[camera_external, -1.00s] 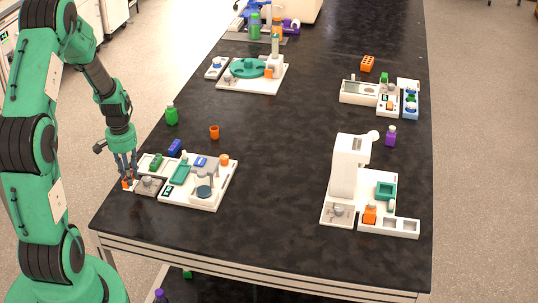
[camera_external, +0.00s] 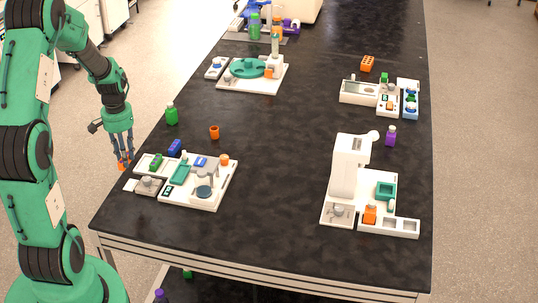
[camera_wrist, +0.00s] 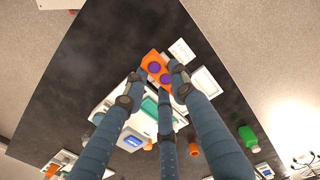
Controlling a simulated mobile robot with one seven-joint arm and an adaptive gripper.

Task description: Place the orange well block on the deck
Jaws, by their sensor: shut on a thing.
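My gripper (camera_external: 122,158) is shut on an orange well block (camera_wrist: 156,68) with purple wells, which shows between the fingertips in the wrist view. In the external view only a little orange shows at the fingertips. The gripper hangs in the air at the left edge of the black table, beside a white deck-like station (camera_external: 220,188). That station carries a green tray (camera_external: 180,175), a small blue block and an orange cup. It also shows behind the fingers in the wrist view, partly hidden. I cannot tell which station is the deck.
A small scale-like unit (camera_external: 149,186) sits at the station's left. A green bottle (camera_external: 171,113) and an orange cup (camera_external: 214,132) stand behind it. A white machine (camera_external: 348,170) stands at right. Another orange block (camera_external: 367,63) lies at back right. The middle of the table is clear.

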